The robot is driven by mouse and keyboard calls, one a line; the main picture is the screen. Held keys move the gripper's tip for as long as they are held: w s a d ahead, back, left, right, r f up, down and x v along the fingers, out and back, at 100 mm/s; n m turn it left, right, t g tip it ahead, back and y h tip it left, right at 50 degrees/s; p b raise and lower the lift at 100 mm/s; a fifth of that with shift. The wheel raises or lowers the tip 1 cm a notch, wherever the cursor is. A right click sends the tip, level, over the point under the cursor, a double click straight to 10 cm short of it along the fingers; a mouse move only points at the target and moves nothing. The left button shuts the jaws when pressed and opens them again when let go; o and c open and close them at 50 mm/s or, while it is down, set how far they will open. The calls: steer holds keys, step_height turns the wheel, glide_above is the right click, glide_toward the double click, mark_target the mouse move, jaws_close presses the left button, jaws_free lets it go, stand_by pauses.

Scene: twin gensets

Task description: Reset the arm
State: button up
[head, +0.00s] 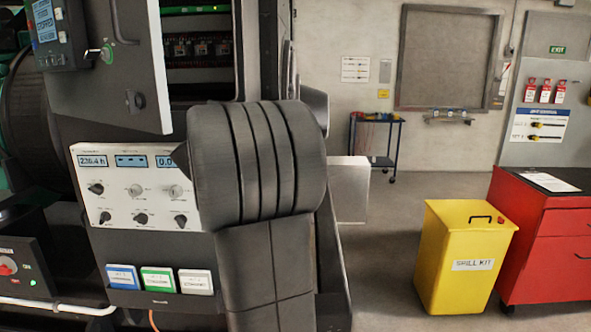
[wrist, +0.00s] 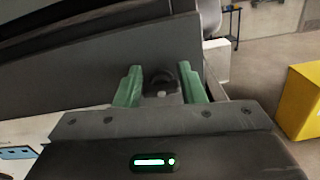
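My arm's dark grey link (head: 255,160) stands large in the middle of the head view, in front of the genset cabinet. My gripper (wrist: 161,85) shows in the wrist view with its two green fingers apart and nothing clearly held. A dark rounded knob-like part (wrist: 161,80) shows between the fingers, against or just beyond a grey panel (wrist: 60,85). I cannot tell whether the fingers touch it. My gripper's fingers are not visible in the head view.
A cabinet door (head: 105,70) stands open at upper left, above a white control panel (head: 125,185) with displays and knobs. Label cards (head: 158,281) sit below. A yellow spill kit bin (head: 460,255) and red cabinet (head: 550,245) stand right. Open floor (head: 385,260) lies between.

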steer(key=shift+a+n+p, duration=0.1)
steer(key=shift+n+p, duration=0.5)
steer(key=shift+p, duration=0.05)
